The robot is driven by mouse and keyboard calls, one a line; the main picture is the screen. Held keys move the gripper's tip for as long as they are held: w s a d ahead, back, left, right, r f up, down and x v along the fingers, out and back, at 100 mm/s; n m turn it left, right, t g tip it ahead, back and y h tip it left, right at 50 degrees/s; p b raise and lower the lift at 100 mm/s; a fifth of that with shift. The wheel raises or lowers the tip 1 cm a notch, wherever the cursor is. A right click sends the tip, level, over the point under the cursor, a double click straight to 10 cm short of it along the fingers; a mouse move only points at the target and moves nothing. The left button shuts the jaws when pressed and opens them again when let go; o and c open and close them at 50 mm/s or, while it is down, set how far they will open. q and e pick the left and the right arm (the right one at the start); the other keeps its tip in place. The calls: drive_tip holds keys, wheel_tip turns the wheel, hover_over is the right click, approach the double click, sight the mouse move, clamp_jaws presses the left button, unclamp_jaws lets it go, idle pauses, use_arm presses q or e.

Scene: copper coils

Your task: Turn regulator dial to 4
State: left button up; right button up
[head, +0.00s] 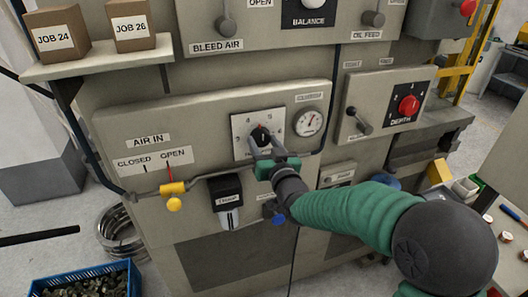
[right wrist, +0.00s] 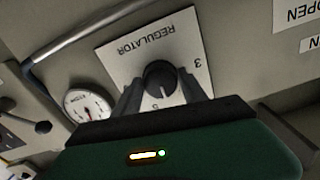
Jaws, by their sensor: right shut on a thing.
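The regulator dial is a dark round knob (head: 261,134) on a white numbered plate (head: 239,146) at the middle of the machine front. In the right wrist view the knob (right wrist: 160,77) sits between my two fingers, and the plate (right wrist: 125,56) reads REGULATOR upside down. A 3 shows to the right of the knob. My right gripper (head: 262,148) reaches up from the lower right and is shut on the knob; it also shows in the right wrist view (right wrist: 162,92). My left gripper is out of view.
A round gauge (head: 309,122) is right of the dial. A yellow air-in valve (head: 173,189) and a black-topped filter bowl (head: 226,196) are lower left. The depth panel (head: 385,103) with a lever is at right. A shelf (head: 95,62) with two boxes juts out upper left.

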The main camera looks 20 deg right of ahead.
drive_tip(key=n+b, duration=0.4)
drive_tip(key=shift+f+b, duration=0.2)
drive_tip(key=shift+b, duration=0.15)
drive_tip(key=shift+r+n+b, duration=0.2)
drive_tip(key=shift+n+b, duration=1.2)
drive_tip(key=shift+n, duration=0.3)
drive_tip(key=o, duration=1.4)
drive_tip(key=shift+w+f, duration=0.1)
drive_tip(key=shift+w, duration=0.2)
drive_tip(key=shift+c, duration=0.2)
drive_tip(key=shift+s, duration=0.1)
